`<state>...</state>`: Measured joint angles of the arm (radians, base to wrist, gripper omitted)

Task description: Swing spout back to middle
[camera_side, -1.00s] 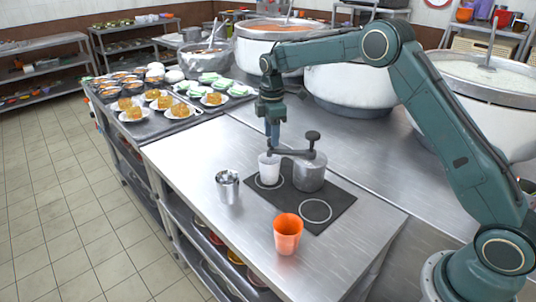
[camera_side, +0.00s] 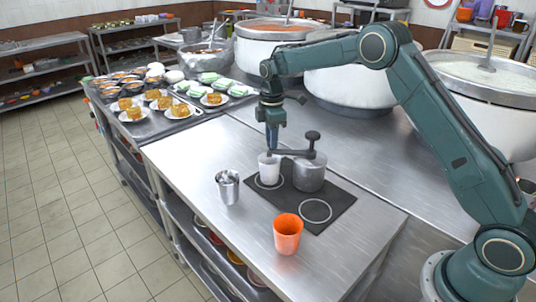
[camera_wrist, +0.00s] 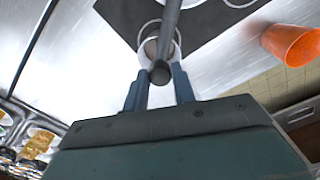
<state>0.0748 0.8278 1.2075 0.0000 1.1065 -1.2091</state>
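The spout is a dark bar that runs left from the grey lidded pot (camera_side: 309,175) with its black knob, its end above a white cup (camera_side: 270,171). In the wrist view the spout (camera_wrist: 168,35) comes toward me and ends in a round dark tip, with the white cup (camera_wrist: 148,50) partly hidden beneath. My gripper (camera_side: 271,149) points down at the spout's outer end. In the wrist view its two blue fingers stand apart, one on each side of the tip; I cannot tell whether they press on it.
An orange cup (camera_side: 287,235) and a metal cup (camera_side: 228,187) stand on the steel counter (camera_side: 195,155). The dark mat (camera_side: 335,195) has ring outlines, the nearest one empty. Large stockpots (camera_side: 352,82) line the back. Trays of food (camera_side: 147,122) sit at the left.

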